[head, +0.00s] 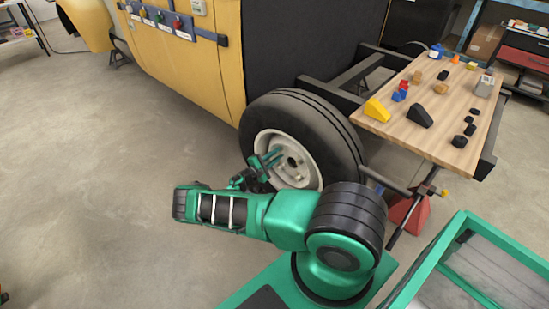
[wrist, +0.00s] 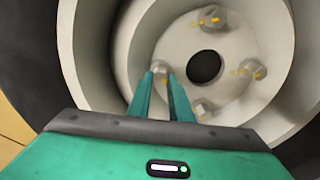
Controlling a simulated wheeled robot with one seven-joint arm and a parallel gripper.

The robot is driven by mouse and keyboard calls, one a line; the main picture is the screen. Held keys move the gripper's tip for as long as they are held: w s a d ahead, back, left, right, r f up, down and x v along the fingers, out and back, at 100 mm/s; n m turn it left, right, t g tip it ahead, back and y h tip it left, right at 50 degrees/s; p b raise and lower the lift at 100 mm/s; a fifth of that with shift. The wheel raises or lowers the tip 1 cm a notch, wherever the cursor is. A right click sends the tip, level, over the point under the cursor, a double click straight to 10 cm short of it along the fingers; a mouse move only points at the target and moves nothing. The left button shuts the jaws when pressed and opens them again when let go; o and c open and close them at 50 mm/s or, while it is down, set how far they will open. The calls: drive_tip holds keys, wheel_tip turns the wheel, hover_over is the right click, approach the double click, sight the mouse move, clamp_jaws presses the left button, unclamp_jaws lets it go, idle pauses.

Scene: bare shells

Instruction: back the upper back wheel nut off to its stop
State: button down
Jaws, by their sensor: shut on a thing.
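The back wheel (head: 330,125) of the yellow vehicle has a pale rim with a dark centre hole (wrist: 204,67). My gripper (head: 275,156) reaches the rim left of that hole. In the wrist view its two green fingers (wrist: 161,72) are closed about a wheel nut on the left side of the hub; the fingers mostly hide this nut. Other nuts with yellow marks show at the top (wrist: 208,18), at the right (wrist: 251,70) and at the bottom (wrist: 202,109) of the wrist view. The held nut's thread is hidden.
A wooden table (head: 440,125) with blocks and small dark pieces stands right of the wheel. A green-framed box (head: 452,232) is at the lower right. A red stand (head: 408,214) is below the table. The floor (head: 110,190) at left is clear.

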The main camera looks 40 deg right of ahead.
drive_tip(key=c, duration=1.7)
unclamp_jaws()
drive_tip(key=shift+a+f, duration=0.1)
drive_tip(key=shift+f, duration=0.1)
drive_tip(key=shift+o, duration=0.4)
drive_tip(key=shift+r, duration=0.1)
drive_tip(key=s+a, duration=0.1)
drive_tip(key=a, duration=0.9)
drive_tip(key=shift+s+a, duration=0.25)
drive_tip(key=shift+a, duration=0.1)
